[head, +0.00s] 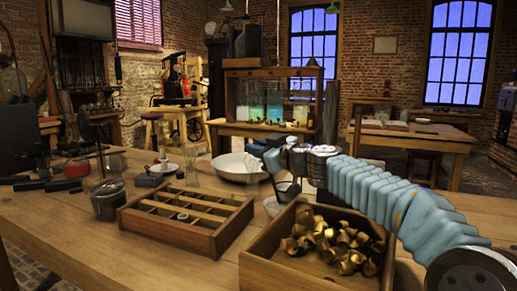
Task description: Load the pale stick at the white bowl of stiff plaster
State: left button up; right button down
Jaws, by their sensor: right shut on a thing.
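My right arm reaches in from the right, and my right gripper (274,182) is over the table behind the brass-filled box. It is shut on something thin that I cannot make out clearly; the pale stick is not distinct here. A small whitish bowl (289,189) stands right beside the fingers, partly hidden by them. I cannot tell whether the held thing touches it. A wide white basin (236,167) stands just left of and behind the gripper. Which of the two holds plaster I cannot tell. My left gripper is not in view.
A wooden box (259,262) of brass pieces stands at the front, below my right arm. A divided wooden tray (215,241) is left of it. A dark glass jar (107,204) stands farther left. The front left of the table (75,235) is clear.

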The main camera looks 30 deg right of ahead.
jog(key=shift+f+b, duration=0.5)
jog(key=shift+b, duration=0.2)
dwell(1.7)
notch_tip(320, 180, up, 7)
jog(key=p, duration=0.5)
jog(key=shift+r, duration=0.1)
dwell(0.5)
